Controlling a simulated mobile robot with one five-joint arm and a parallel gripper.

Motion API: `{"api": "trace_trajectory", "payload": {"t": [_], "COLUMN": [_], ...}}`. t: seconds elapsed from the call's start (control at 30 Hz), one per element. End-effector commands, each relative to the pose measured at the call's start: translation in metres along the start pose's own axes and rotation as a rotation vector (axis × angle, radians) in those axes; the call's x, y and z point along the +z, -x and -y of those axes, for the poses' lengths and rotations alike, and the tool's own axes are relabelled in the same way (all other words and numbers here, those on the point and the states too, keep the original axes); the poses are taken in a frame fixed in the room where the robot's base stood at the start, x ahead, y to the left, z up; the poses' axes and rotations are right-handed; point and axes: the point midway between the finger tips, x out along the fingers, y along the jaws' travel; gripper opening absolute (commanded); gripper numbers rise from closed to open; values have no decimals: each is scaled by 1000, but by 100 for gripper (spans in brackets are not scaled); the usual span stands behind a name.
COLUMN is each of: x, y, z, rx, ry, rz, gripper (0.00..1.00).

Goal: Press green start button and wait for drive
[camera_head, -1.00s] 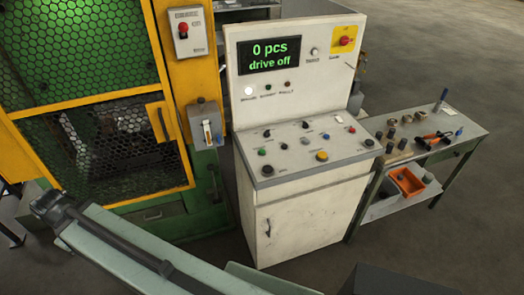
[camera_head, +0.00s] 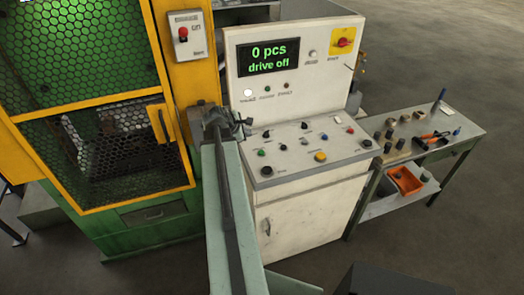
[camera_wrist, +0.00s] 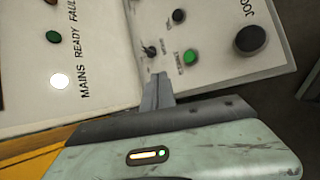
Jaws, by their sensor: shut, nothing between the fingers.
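The green start button (camera_head: 261,153) is on the left part of the control desk's sloping panel. The display (camera_head: 268,56) reads "0 pcs" and "drive off". My gripper (camera_head: 244,125) is shut and empty, near the panel's left edge. In the wrist view its closed fingertips (camera_wrist: 158,80) point at the panel, to the lower left of the green button and apart from it.
A black knob (camera_head: 267,171) is at the panel's front left. A yellow button (camera_head: 320,156) and several switches lie to the right. The mains lamp (camera_head: 248,92) is lit white. The yellow machine guard (camera_head: 181,85) stands left; a workbench (camera_head: 465,133) stands right.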

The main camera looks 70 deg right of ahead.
Motion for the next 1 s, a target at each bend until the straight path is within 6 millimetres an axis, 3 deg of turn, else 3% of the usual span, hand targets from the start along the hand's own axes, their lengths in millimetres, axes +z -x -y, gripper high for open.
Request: {"api": "trace_trajectory", "payload": {"t": [0.03,0.1,0.23,0.67,1.0], "x": [19,37,50,48,30], "y": [-6,-12,-17,-21,-52], "z": [-1,-2,-1,2,24], "rx": [1,6,7,7,7], "ry": [17,42,63,63,62], "rz": [22,45,62,63,63], "gripper": [0,0,0,0,0]}}
